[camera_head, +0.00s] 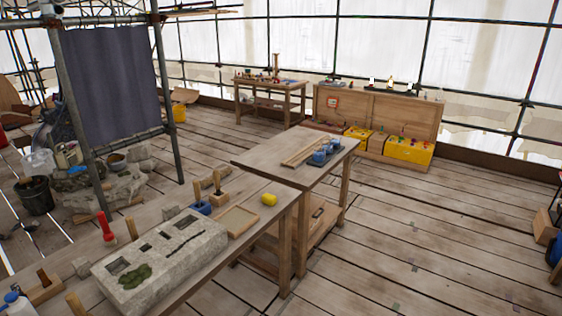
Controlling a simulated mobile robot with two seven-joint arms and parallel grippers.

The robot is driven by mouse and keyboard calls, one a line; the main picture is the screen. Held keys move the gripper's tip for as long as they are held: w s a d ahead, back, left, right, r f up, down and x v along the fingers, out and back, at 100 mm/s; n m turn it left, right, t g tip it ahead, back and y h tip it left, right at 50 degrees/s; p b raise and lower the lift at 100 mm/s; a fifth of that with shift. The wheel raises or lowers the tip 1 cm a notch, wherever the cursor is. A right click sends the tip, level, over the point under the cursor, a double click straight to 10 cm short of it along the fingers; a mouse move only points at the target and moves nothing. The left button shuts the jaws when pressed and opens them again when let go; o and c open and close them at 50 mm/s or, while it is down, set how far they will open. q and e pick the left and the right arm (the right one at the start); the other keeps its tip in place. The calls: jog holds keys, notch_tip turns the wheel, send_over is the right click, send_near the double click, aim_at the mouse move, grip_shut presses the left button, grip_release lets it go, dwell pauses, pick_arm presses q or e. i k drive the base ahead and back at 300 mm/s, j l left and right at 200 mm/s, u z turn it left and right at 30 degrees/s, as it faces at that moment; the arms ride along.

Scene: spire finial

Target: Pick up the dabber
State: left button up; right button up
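I cannot tell for sure which thing is the dabber. Several small tools stand on the near workbench (270,188): a wooden-handled piece (218,186), a blue item (201,207) with a wooden handle rising from it, and an upright red-topped tool (107,231). The wooden-handled piece stands just right of the blue item. Neither of my grippers is in view.
A pale stone block (190,250) with cut recesses fills the near bench's middle. A shallow wooden tray (236,221) and a yellow cylinder (268,199) lie right of it. A second table (262,157) adjoins behind. Plank floor (410,230) at right is open.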

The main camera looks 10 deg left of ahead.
aim_at(216, 173)
jog(key=i+l, duration=0.1)
jog(key=i, duration=1.6)
jog(key=i+u, duration=0.35)
jog(key=i+l+u, duration=0.65)
jog(key=i, duration=0.15)
jog(key=j, duration=0.1)
